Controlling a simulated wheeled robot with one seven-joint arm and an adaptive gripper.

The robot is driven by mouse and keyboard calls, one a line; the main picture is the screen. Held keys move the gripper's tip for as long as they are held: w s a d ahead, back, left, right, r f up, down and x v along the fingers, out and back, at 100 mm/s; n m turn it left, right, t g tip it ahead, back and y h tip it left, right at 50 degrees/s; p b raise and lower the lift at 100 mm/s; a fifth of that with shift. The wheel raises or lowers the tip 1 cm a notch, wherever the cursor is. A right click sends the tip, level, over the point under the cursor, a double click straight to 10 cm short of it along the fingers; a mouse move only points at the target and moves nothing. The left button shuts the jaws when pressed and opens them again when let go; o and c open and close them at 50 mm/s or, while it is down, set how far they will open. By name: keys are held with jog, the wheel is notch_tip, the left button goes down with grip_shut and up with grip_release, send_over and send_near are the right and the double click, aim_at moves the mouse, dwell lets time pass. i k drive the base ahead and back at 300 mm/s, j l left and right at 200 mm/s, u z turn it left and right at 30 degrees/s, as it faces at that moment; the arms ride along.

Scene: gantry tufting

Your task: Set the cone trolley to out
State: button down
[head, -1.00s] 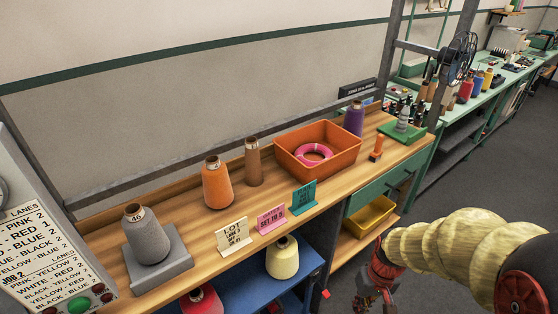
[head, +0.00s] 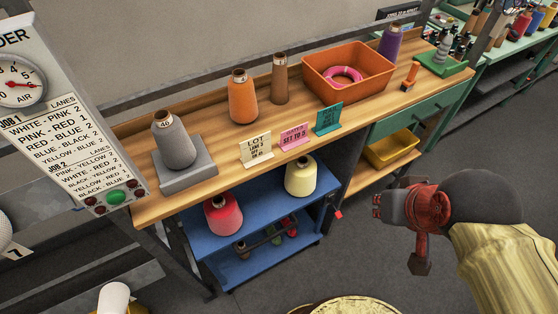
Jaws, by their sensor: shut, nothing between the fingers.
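The cone trolley (head: 262,222) is a blue two-level cart under the wooden bench, part of its top hidden by the bench edge. A pinkish-red cone (head: 222,214) and a cream cone (head: 300,176) stand on its upper level. Several small spools (head: 270,237) sit on its lower level, behind a dark bar. My gripper (head: 379,206) is to the right of the trolley, in front of the bench, pointing left. It is shut and empty, apart from the trolley.
The bench (head: 210,195) holds a grey cone on a scale (head: 188,170), an orange cone (head: 242,97), sign cards and an orange bin (head: 348,68). A small red piece (head: 338,214) shows right of the trolley. A yellow bin (head: 391,149) sits below.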

aim_at(263, 200)
jog(key=u, duration=0.8)
